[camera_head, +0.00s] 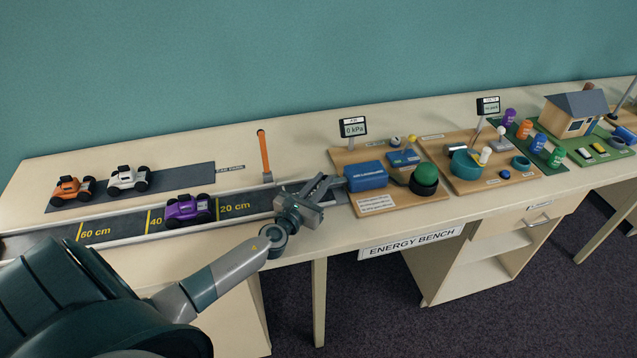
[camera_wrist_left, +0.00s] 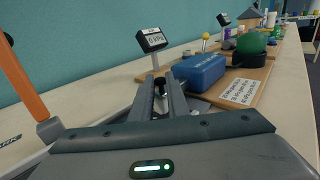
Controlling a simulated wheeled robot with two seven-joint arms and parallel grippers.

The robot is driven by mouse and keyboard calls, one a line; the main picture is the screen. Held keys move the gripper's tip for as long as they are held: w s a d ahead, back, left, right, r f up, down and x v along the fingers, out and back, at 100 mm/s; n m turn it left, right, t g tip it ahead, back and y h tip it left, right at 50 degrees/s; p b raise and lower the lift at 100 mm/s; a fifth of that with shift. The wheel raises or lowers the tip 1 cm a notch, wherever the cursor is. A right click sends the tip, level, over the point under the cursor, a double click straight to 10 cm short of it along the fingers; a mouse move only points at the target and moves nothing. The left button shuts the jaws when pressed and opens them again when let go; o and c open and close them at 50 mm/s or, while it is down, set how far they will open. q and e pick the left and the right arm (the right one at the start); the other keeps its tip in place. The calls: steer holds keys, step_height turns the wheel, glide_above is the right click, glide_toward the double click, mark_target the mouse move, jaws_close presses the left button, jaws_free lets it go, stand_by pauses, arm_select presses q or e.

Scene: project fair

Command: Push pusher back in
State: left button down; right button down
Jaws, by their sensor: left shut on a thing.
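The blue air launcher box (camera_head: 366,175) sits on a wooden board at the track's right end; it also shows in the left wrist view (camera_wrist_left: 200,74). My left gripper (camera_head: 325,184) is just left of this box, over the track's end, pointing toward it. In the left wrist view its fingers (camera_wrist_left: 164,80) are closed around a small dark upright piece (camera_wrist_left: 160,88), which looks like the pusher. The fingers hide most of it, and I cannot tell how far it stands out from the box. My right gripper is not in view.
A purple car (camera_head: 189,209) stands on the dark track (camera_head: 120,227). Orange (camera_head: 73,189) and white (camera_head: 128,179) cars are parked behind it. An orange post (camera_head: 264,152) rises beside the gripper. A display (camera_head: 352,127) reads 0 kPa. A green ball (camera_head: 426,174) sits right of the box.

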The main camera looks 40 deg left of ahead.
arm_select(q)
steer(key=w+d, duration=0.2)
steer(key=w, duration=0.1)
steer(key=shift+d, duration=0.35)
steer(key=c, duration=1.7)
jaws_free()
steer(key=shift+c, duration=0.2)
